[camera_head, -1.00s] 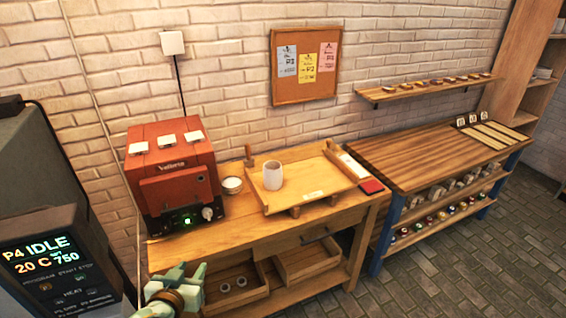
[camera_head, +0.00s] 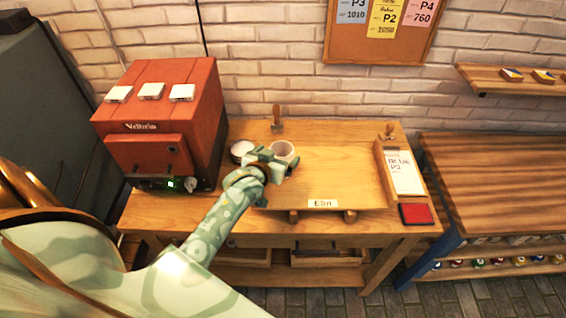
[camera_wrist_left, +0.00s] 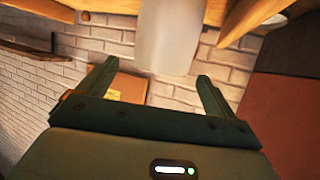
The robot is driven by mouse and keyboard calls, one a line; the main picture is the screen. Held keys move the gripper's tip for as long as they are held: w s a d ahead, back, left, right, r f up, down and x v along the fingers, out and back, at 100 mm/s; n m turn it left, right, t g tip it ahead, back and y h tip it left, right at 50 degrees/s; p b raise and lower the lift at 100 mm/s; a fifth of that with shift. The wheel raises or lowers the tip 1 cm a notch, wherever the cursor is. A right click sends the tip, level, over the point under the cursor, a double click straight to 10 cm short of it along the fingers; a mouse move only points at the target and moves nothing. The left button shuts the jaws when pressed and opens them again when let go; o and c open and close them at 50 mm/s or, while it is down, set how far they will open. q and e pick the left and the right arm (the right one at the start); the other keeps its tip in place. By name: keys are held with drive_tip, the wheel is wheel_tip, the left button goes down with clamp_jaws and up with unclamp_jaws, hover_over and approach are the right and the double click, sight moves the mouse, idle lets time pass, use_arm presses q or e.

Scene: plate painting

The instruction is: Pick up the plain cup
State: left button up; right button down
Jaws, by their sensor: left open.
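The plain white cup (camera_head: 284,150) stands on the wooden tray board (camera_head: 330,180) on the bench, near the board's left side. My left gripper (camera_head: 275,166) is open and close in front of the cup, hiding its lower part. In the left wrist view the pale cup (camera_wrist_left: 168,38) lies ahead of the open fingers (camera_wrist_left: 157,78), roughly in line with the gap between them. Whether the fingers touch the cup cannot be told. My right gripper is not in view.
A red kiln-like box (camera_head: 160,120) stands left of the board, with a white bowl (camera_head: 241,148) between. A wooden stamp (camera_head: 277,122) is behind the cup. A card holder (camera_head: 402,172) and red pad (camera_head: 416,214) are at right. The board's middle is clear.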

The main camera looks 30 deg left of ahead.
sight(286, 146)
use_arm(q)
drive_tip(key=b+x, duration=0.1)
drive_tip(key=x, duration=0.3)
drive_tip(key=shift+w+f, duration=0.15)
drive_tip(key=shift+w, duration=0.2)
drive_tip(key=shift+s+a, duration=0.1)
drive_tip(key=shift+s, duration=0.1)
drive_tip(key=shift+c, duration=1)
drive_tip(key=c, duration=1.4)
drive_tip(key=shift+r, duration=0.25)
